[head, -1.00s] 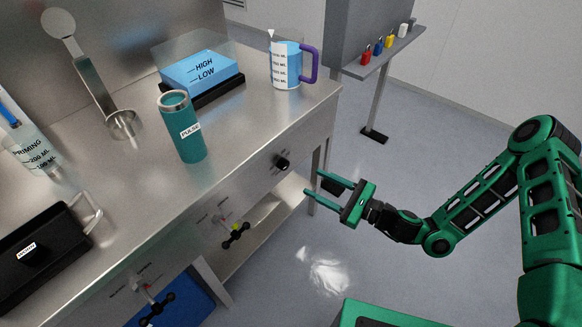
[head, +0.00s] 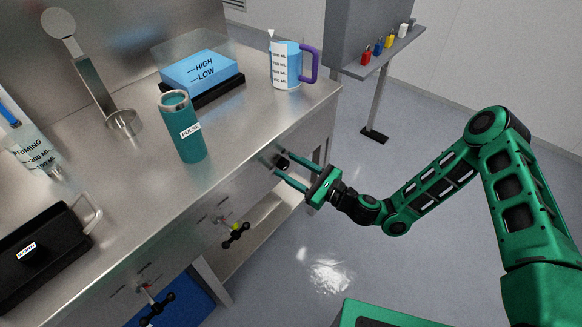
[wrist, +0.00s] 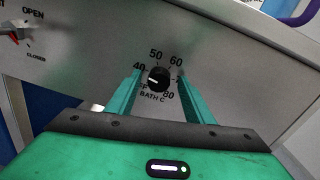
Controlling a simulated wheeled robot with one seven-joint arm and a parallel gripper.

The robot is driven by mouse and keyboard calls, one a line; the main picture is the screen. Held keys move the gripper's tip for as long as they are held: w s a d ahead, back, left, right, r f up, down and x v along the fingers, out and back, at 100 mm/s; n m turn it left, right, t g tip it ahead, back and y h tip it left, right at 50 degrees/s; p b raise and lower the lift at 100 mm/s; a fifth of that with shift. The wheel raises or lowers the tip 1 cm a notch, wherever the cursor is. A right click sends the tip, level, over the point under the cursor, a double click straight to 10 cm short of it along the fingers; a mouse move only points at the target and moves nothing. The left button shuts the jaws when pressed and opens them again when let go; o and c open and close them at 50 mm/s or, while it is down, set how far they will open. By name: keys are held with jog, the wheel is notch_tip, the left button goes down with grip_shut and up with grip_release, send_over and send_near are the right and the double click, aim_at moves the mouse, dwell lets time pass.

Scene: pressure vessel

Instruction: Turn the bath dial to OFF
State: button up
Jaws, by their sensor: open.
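The bath dial (wrist: 158,79) is a round black knob on the bench's steel front panel, with numbers 40, 50, 60 and 80 readable around it and "BATH C" below. Its white pointer mark points to the left and slightly down in the wrist view. In the head view the dial (head: 282,163) sits near the right end of the panel. My gripper (head: 293,172) is open. In the wrist view its two green fingers (wrist: 160,95) reach toward the panel, one on each side of the dial, with visible gaps. I cannot tell how far the fingertips are from the panel.
A teal bottle (head: 188,135) and a purple-handled jug (head: 287,66) stand on the bench.

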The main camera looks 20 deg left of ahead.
jog(key=shift+w+a, duration=0.1)
jog(key=shift+a, duration=0.1)
jog(key=c, duration=1)
jog(key=shift+c, duration=0.2)
jog(key=shift+n, duration=0.3)
jog(key=n, duration=0.9)
jog(key=shift+n+h, duration=0.3)
jog(key=shift+n, duration=0.1)
